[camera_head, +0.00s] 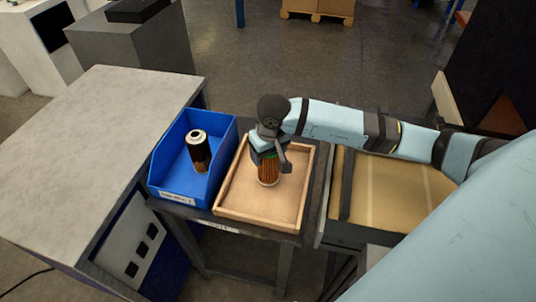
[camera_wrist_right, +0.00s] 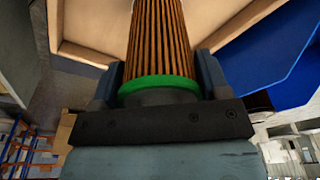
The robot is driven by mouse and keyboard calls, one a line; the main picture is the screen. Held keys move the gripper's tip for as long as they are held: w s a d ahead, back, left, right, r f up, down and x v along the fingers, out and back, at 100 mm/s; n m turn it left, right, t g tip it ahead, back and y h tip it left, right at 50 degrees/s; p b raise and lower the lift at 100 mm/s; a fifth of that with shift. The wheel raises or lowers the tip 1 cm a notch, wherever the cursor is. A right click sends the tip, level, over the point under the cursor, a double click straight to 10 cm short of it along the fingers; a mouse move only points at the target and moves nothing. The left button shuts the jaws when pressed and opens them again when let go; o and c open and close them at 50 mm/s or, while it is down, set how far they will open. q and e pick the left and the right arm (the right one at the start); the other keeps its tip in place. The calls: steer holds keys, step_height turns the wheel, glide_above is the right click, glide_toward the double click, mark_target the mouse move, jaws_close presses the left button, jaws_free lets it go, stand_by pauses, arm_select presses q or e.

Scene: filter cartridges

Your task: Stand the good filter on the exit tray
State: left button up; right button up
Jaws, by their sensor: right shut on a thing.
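A filter (camera_head: 268,171) with orange-brown pleats is held in my right gripper (camera_head: 270,155). It is roughly upright over the middle of the shallow wooden tray (camera_head: 258,222), its pale lower end near the tray floor. I cannot tell whether it touches the floor. In the right wrist view the filter (camera_wrist_right: 156,38) has a green band by the gripper, and the fingers of my right gripper (camera_wrist_right: 160,76) lie on both sides of it. My left gripper is not in view.
A blue bin (camera_head: 167,182) stands left of the tray, holding another filter (camera_head: 196,146) with a pale top and a dark, brownish body. A grey worktop (camera_head: 90,150) is farther left. A conveyor-like tan surface (camera_head: 390,195) lies to the right, under my right arm.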

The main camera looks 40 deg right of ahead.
steer(key=shift+f, duration=0.7)
steer(key=shift+f, duration=0.15)
steer(key=o, duration=1)
steer(key=shift+c, duration=0.2)
steer(key=r, duration=0.4)
steer(key=s+r, duration=0.1)
steer(key=r, duration=0.3)
steer(key=r+b, duration=0.1)
steer(key=r, duration=0.3)
steer(key=shift+s+r, duration=0.1)
steer(key=shift+s, duration=0.3)
